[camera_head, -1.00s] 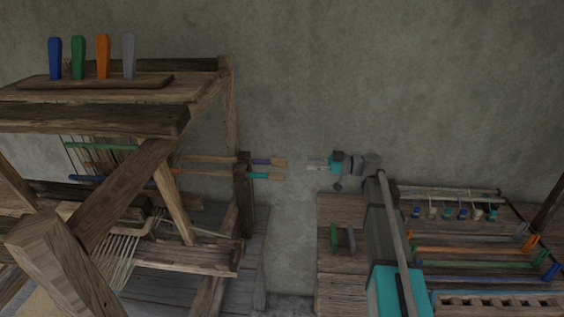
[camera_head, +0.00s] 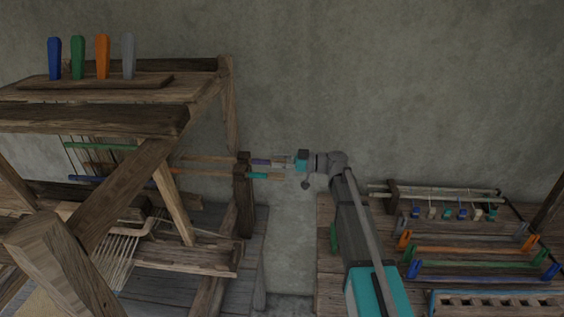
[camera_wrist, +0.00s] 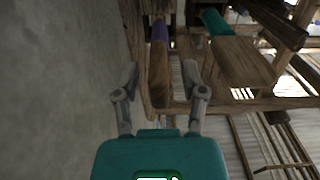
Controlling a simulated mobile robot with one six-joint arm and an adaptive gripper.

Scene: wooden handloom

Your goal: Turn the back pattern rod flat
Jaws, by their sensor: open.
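Two wooden pattern rods stick out from the right side of the loom. The back rod, nearer the wall, has a purple band (camera_head: 260,162), and its wooden end (camera_wrist: 158,78) looks narrow in the wrist view. The front rod has a teal band (camera_head: 257,175), and its end (camera_wrist: 240,62) looks broad in the wrist view. My gripper (camera_head: 283,162) is at the back rod's end, pointing left toward the loom. In the wrist view my gripper (camera_wrist: 161,72) is open, with the back rod's end between its fingers; I cannot tell whether they touch.
A loom post (camera_head: 243,200) stands just left of the bands. The concrete wall (camera_head: 290,90) is close behind the rods. A wooden bench (camera_head: 325,290) with coloured rods, including an orange one (camera_head: 470,250), is at the right.

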